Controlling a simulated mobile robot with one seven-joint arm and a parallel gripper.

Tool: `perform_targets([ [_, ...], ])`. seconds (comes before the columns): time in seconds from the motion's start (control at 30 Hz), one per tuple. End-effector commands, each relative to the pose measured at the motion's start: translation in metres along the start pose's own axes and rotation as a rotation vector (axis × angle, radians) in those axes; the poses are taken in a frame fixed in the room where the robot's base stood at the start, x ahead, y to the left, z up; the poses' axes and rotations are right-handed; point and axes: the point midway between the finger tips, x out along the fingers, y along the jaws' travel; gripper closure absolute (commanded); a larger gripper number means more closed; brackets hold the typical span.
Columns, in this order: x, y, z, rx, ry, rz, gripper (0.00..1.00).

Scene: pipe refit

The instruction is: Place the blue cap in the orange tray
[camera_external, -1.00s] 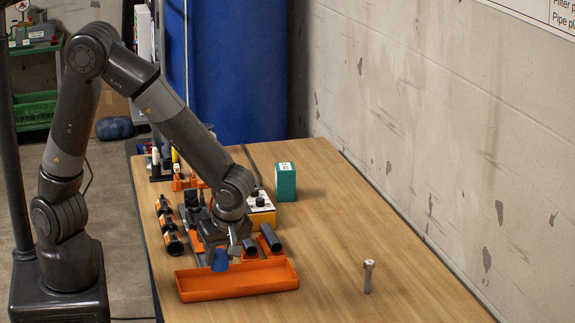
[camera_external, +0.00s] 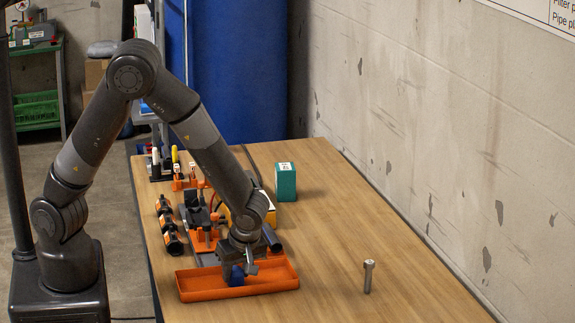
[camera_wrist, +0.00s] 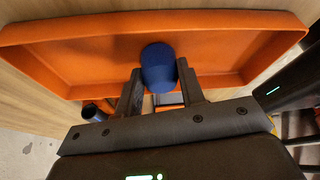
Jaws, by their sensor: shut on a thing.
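The blue cap (camera_external: 236,276) is between the fingers of my gripper (camera_external: 240,268), which is shut on it. In the external view the cap is over the middle of the orange tray (camera_external: 278,285), low inside its outline. The wrist view shows the rounded blue cap (camera_wrist: 158,68) between the two dark fingertips (camera_wrist: 159,84), with the tray (camera_wrist: 85,58) spread around and behind it. I cannot tell whether the cap touches the tray floor. The tray holds nothing else that I can see.
Black pipes and orange holders lie behind the tray, partly hidden by my arm. A teal box (camera_external: 286,182) is farther back. A grey bolt-like post (camera_external: 368,276) stands at right. The table's right side (camera_external: 340,225) is mostly clear.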

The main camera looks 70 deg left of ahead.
Motion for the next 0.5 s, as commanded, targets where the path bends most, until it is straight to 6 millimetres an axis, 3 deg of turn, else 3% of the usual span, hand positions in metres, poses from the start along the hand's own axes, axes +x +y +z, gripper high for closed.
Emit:
perform_targets([
  [0.17,0.0018,-0.0001,0.0008,0.0,0.0,0.0,0.85],
  [0.2,0.0024,0.0,0.0011,0.0,0.0,0.0,0.64],
  [0.5,0.0019,0.0,0.0009,0.0,0.0,0.0,0.43],
])
